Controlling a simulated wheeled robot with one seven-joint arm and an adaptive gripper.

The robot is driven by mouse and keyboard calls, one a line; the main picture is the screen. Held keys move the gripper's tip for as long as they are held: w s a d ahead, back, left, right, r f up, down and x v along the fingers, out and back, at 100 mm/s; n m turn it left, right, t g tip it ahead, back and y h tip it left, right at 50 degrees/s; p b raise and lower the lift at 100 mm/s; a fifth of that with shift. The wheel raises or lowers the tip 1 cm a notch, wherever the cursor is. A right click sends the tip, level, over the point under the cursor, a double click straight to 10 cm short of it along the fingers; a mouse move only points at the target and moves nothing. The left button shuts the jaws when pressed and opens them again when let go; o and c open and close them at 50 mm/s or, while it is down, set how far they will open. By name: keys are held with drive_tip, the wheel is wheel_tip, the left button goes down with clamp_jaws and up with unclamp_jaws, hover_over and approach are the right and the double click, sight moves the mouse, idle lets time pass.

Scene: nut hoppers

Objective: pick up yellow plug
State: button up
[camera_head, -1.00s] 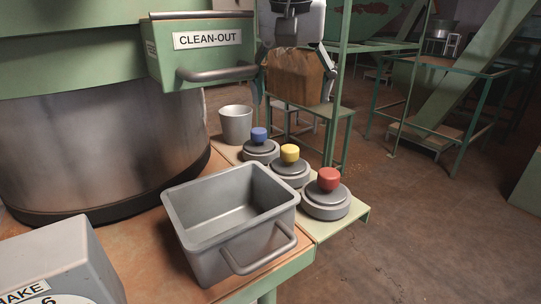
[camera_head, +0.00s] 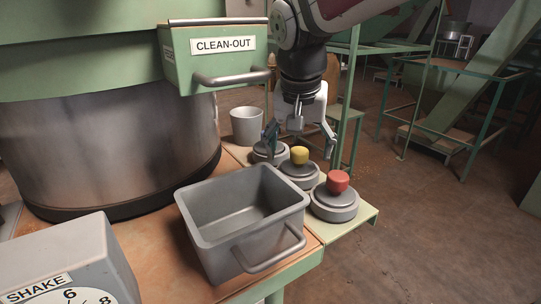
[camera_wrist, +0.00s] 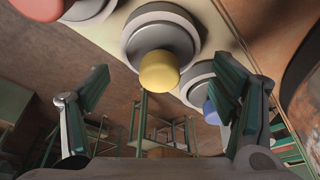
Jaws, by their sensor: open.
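The yellow plug (camera_head: 299,155) is a short yellow knob on a round grey base, standing upright between the red plug (camera_head: 338,181) and the blue plug's grey base (camera_head: 265,153). My gripper (camera_head: 302,147) is open and empty, with its fingers pointing down above and around the yellow plug's area. In the wrist view the yellow plug (camera_wrist: 159,70) lies between the two open fingers, beyond their tips and apart from them. The blue knob (camera_wrist: 210,112) shows partly behind the right finger in the wrist view; in the head view my finger hides it.
A grey handled bin (camera_head: 243,215) stands just left of the plugs. A grey cup (camera_head: 246,126) stands behind them. The green CLEAN-OUT drawer (camera_head: 216,60) juts out close to my arm. The table's right edge (camera_head: 352,226) is near, with open floor beyond.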

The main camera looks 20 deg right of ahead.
drive_tip(key=shift+x, duration=0.9)
drive_tip(key=shift+c, duration=0.4)
drive_tip(key=c, duration=1.6)
drive_tip(key=shift+d, duration=0.1)
drive_tip(key=shift+c, duration=0.2)
wheel_tip(320, 180, up, 4)
drive_tip(key=shift+w+f, duration=0.1)
clamp_jaws()
drive_tip(key=w+d+b, duration=0.2)
drive_tip(key=d+b, duration=0.1)
drive_tip(key=d, duration=0.5)
drive_tip(key=w+d+b, duration=0.3)
drive_tip(key=d, duration=0.6)
drive_tip(key=shift+w, duration=0.25)
